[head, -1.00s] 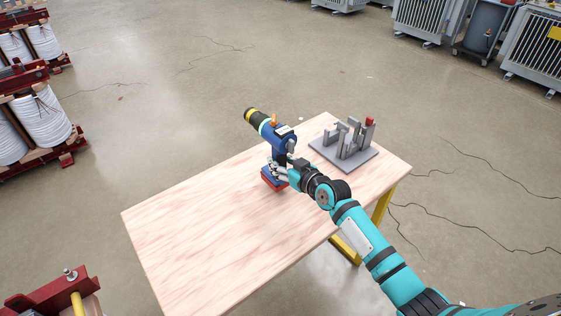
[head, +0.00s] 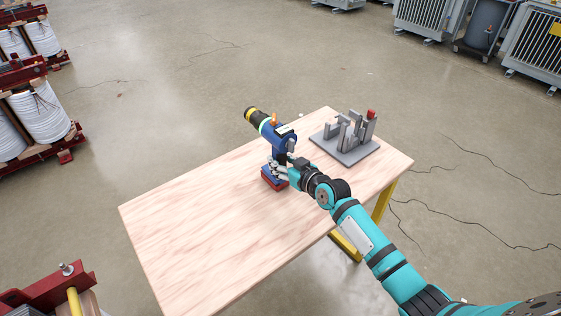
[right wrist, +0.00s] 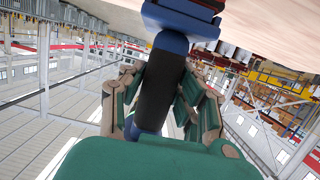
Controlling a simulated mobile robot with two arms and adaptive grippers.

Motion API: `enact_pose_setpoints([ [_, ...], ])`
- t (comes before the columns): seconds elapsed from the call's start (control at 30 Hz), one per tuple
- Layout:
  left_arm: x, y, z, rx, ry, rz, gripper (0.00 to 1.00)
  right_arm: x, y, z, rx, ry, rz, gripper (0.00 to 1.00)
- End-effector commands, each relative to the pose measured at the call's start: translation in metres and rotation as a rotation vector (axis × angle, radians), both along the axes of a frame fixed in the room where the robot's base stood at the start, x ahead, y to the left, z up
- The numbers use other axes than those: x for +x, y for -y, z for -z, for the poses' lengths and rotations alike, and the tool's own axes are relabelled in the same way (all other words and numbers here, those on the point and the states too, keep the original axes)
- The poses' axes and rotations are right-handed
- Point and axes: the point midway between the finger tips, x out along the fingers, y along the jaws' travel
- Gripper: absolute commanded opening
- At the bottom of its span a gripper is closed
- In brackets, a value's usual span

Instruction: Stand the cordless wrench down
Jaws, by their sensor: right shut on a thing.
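The cordless wrench (head: 281,142) is blue with a black and yellow nose, a pale green ring and a red-edged battery base. It is upright over the wooden table (head: 200,235), base down and nose toward the upper left. Its base is at or just above the tabletop; I cannot tell if it touches. My right gripper (head: 282,171) is shut around the wrench's handle. In the right wrist view the fingers (right wrist: 165,95) lie on both sides of the dark grip (right wrist: 160,90), with the base close to the wood. My left gripper is not in view.
A grey fixture with uprights and a red piece (head: 347,143) stands on the table's far right, behind my right arm. The table's left and front are bare. Red-framed coil units (head: 40,110) stand on the floor at left.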

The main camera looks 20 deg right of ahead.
Motion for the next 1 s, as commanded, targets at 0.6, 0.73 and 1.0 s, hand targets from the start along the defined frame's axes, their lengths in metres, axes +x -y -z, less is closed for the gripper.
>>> enact_pose_setpoints([
  [0.6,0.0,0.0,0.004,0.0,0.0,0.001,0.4,0.001,0.0,0.003,0.001,0.006,0.001,0.57],
  [0.73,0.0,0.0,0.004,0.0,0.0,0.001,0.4,0.0,0.0,0.004,0.0,0.003,0.001,0.58],
  [1.0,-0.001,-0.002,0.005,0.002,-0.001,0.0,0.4,-0.008,0.003,0.006,-0.002,-0.003,0.0,0.58],
])
